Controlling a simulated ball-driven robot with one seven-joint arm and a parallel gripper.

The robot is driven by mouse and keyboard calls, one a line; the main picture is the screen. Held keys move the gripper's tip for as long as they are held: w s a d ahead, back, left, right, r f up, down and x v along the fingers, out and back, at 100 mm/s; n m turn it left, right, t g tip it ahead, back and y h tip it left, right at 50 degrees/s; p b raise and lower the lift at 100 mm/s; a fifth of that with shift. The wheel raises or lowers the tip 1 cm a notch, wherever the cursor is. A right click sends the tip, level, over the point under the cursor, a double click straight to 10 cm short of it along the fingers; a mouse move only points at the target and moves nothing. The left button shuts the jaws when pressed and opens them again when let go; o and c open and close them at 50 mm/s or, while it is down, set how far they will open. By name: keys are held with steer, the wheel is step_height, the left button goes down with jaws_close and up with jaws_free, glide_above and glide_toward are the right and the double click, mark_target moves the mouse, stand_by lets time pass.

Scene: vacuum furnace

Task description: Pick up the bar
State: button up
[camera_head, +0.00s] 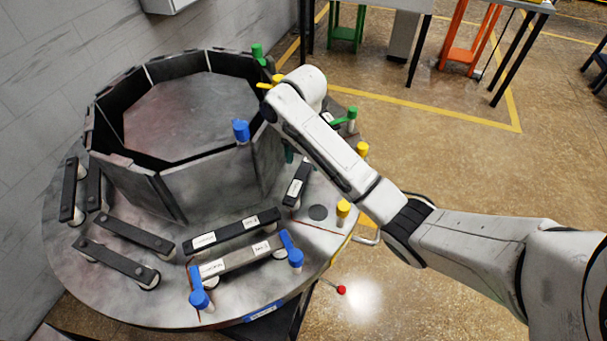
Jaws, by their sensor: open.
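Several bars lie on the round furnace plate (90,297), and I cannot tell which one the task means. A dark bar with white labels (229,231) lies at the front. A grey labelled bar (240,259) lies in front of it, between two blue clamps (199,289) (291,250). A short dark bar (297,184) lies to the right, below my forearm. Plain dark bars (137,233) (117,259) (69,190) lie at the left on round supports. My arm reaches in from the right, over the plate's right side. My gripper's fingers do not show; the wrist and forearm seem to hide them.
A raised polygonal wall (150,192) encloses the middle of the plate. Blue (241,131), green (257,52) and yellow (343,208) capped fittings stand around it. A red knob (341,290) sticks out at the front right. The floor to the right is open, with tables behind.

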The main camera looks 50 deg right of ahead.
mark_target(304, 171)
step_height(304, 171, down, 3)
steer(key=shift+r+p, duration=0.15)
steer(key=shift+p, duration=0.15)
jaws_close()
stand_by(0.4)
